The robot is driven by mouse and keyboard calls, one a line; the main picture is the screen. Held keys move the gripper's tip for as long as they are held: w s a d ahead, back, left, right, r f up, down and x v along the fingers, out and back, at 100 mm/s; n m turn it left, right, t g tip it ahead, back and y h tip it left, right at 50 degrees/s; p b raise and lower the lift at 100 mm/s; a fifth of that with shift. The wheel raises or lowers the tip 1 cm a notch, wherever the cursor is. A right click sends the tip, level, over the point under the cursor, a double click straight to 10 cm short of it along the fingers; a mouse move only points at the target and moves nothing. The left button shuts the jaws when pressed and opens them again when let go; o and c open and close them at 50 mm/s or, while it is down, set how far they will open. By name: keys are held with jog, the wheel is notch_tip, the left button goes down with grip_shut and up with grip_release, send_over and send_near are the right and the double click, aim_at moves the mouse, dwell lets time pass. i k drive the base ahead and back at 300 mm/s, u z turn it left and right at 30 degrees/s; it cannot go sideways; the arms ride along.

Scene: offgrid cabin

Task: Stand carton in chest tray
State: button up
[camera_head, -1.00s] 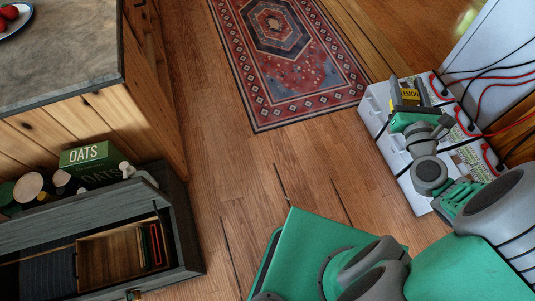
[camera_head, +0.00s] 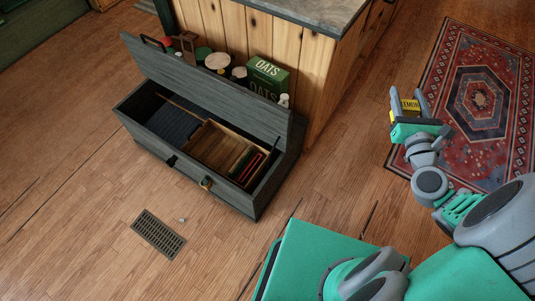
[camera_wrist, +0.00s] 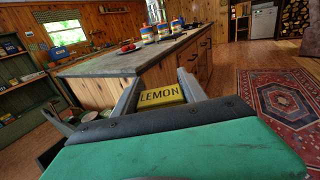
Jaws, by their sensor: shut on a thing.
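My gripper (camera_head: 408,103) is shut on a small yellow carton (camera_head: 411,104) with dark lettering. In the wrist view the carton (camera_wrist: 161,95) reads LEMON and sits between the two fingers. The gripper is raised over the floor and rug, to the right of and apart from the chest. The dark grey chest (camera_head: 236,196) stands open on the floor at left, its lid (camera_head: 205,88) tilted up behind it. Inside, a wooden tray (camera_head: 205,147) fills the right part, with thin upright red and dark items at its right end. The carton's underside is hidden.
A green OATS box (camera_head: 268,75), jars and tins stand behind the raised lid, against the wooden counter (camera_head: 316,70). A patterned rug (camera_head: 477,100) lies at right. A floor vent (camera_head: 158,232) lies before the chest. Bare floor separates the chest from my base.

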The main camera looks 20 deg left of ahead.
aim_at(220, 145)
jog(key=i, duration=0.4)
jog(key=u, duration=2.2)
jog(key=i, duration=0.5)
